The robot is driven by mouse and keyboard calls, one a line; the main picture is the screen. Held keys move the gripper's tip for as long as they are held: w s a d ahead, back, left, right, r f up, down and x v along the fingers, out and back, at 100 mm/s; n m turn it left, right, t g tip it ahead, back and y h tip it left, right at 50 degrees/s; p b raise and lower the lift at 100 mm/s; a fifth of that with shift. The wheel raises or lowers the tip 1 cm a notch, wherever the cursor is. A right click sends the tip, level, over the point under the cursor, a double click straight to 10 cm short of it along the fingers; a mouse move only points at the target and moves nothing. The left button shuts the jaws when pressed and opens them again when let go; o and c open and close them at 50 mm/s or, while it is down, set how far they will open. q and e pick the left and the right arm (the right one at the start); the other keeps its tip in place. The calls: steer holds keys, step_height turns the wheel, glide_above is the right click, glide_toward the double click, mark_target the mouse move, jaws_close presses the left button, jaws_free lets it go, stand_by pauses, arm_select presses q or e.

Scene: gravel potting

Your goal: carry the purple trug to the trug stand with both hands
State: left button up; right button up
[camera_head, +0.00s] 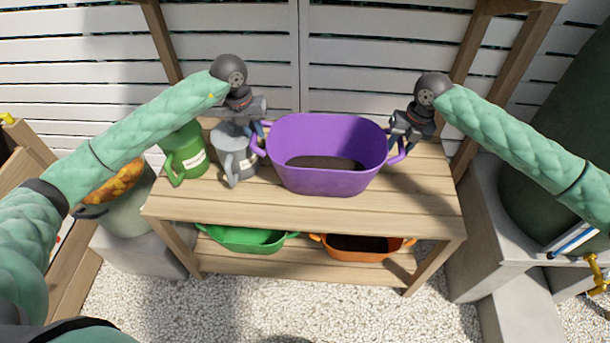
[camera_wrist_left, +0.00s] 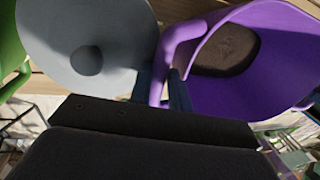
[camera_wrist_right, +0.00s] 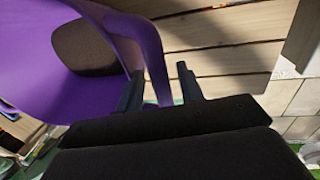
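The purple trug (camera_head: 325,180) stands upright on the potting bench's upper shelf, with a dark patch showing inside. My left gripper (camera_head: 262,130) is at its left handle. In the left wrist view, the trug's handle (camera_wrist_left: 162,78) lies between the fingers with no clear gap, and the gripper (camera_wrist_left: 163,90) looks shut on it. My right gripper (camera_head: 400,137) is at the right handle. In the right wrist view, its fingers (camera_wrist_right: 160,90) stand apart on either side of the handle (camera_wrist_right: 150,52), with a gap beside the right finger. I cannot make out the trug stand.
A grey jug (camera_head: 233,158) stands close beside the left gripper, with a green jug (camera_head: 183,155) left of it. A green trug (camera_head: 245,240) and an orange trug (camera_head: 362,252) are on the lower shelf. The bench top (camera_head: 420,205) is clear in front and right.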

arm_select(q)
steer(key=shift+s+a+f, duration=0.1)
steer(key=shift+s+f, duration=0.1)
steer(key=shift+f, duration=0.4)
steer(key=shift+s+a+f, duration=0.1)
steer(key=shift+s+f, duration=0.1)
steer(key=shift+f, duration=0.4)
arm_select(e)
steer(key=shift+f, duration=0.25)
arm_select(q)
steer(key=shift+w+a+r, duration=0.1)
steer(key=shift+w+r, duration=0.05)
steer(key=shift+r, duration=0.3)
arm_select(e)
steer(key=shift+w+a+f, duration=0.1)
steer(key=shift+w, duration=0.05)
arm_select(q)
steer(key=r, duration=0.6)
steer(key=a+r, duration=0.1)
steer(key=r, duration=0.2)
steer(key=shift+w, duration=0.15)
arm_select(e)
steer(key=shift+w+a, duration=0.15)
steer(key=shift+w, duration=0.05)
arm_select(q)
steer(key=shift+r, duration=0.15)
arm_select(e)
step_height(320, 180, up, 12)
steer(key=d, duration=0.2)
steer(key=shift+f, duration=0.15)
